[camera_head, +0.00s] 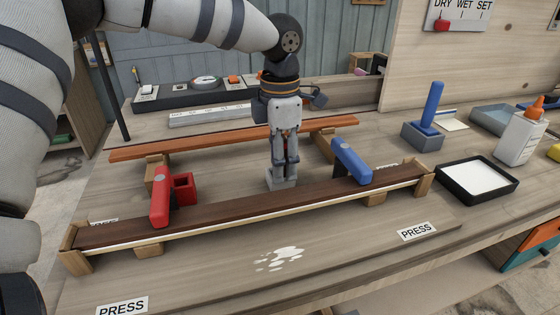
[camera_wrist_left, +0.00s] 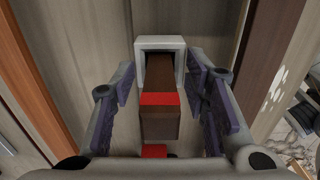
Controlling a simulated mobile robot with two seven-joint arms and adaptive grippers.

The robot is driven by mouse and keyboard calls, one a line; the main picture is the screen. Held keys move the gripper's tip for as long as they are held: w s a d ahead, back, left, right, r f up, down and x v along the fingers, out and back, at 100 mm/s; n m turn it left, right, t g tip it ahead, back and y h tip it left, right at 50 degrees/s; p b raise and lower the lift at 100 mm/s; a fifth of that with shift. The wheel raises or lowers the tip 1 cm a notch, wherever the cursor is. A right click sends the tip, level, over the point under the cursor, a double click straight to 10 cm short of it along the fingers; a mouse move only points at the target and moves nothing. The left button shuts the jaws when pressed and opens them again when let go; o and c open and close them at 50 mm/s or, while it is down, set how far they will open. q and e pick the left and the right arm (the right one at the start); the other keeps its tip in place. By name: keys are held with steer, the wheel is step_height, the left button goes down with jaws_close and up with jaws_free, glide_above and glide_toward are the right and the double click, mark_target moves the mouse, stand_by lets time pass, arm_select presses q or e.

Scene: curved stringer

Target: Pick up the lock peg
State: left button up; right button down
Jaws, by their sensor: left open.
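The lock peg (camera_wrist_left: 161,122) looks like a dark brown square bar with a red band in the left wrist view. It sits in a pale grey square holder (camera_wrist_left: 143,45), whose grey block (camera_head: 275,182) also shows under my gripper in the head view. My left gripper (camera_head: 285,165) points down over the holder, behind the dark brown strip. In the left wrist view its two fingers (camera_wrist_left: 160,105) are open, one on each side of the peg, with gaps between. In the head view the gripper hides the peg. My right gripper is not in view.
A dark brown strip (camera_head: 225,208) with a red clamp (camera_head: 160,197) and a blue clamp (camera_head: 351,160) lies just in front. An orange-brown strip (camera_head: 215,142) lies behind. A black tray (camera_head: 477,181) and a glue bottle (camera_head: 520,137) stand right. White spots (camera_head: 279,259) mark the front.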

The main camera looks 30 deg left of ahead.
arm_select(q)
jaws_close()
steer(key=shift+r, duration=0.15)
